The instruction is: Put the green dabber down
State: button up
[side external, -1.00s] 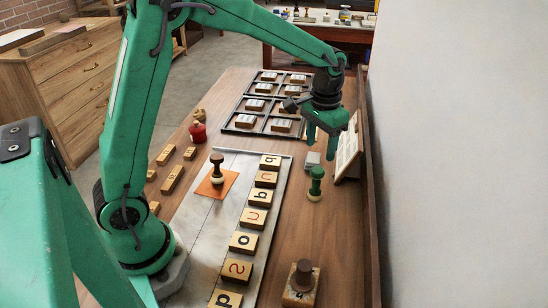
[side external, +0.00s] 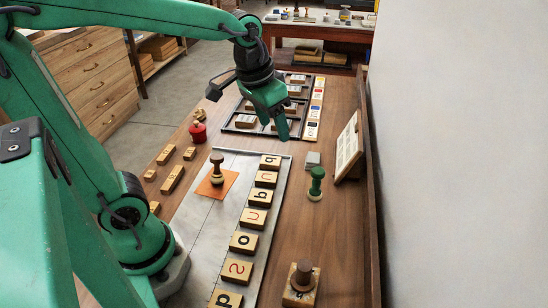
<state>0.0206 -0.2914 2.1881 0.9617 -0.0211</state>
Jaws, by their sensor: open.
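The green dabber (side external: 316,184) stands upright on the wooden table, to the right of the row of letter blocks. It has a green handle and a pale base. My gripper (side external: 279,128) is open and empty, pointing down above the far part of the table. It is up and to the left of the dabber in the picture, apart from it.
Letter blocks (side external: 250,219) line the right side of a grey metal plate (side external: 198,239). A wooden-handled stamp (side external: 217,169) stands on an orange sheet. Black trays (side external: 240,124) lie behind. A tilted board (side external: 347,146) and a large stamp (side external: 301,285) are at the right.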

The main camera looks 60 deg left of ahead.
jog(key=s+t, duration=0.2)
jog(key=s, duration=0.7)
jog(key=shift+s+a, duration=0.2)
jog(key=shift+a, duration=0.15)
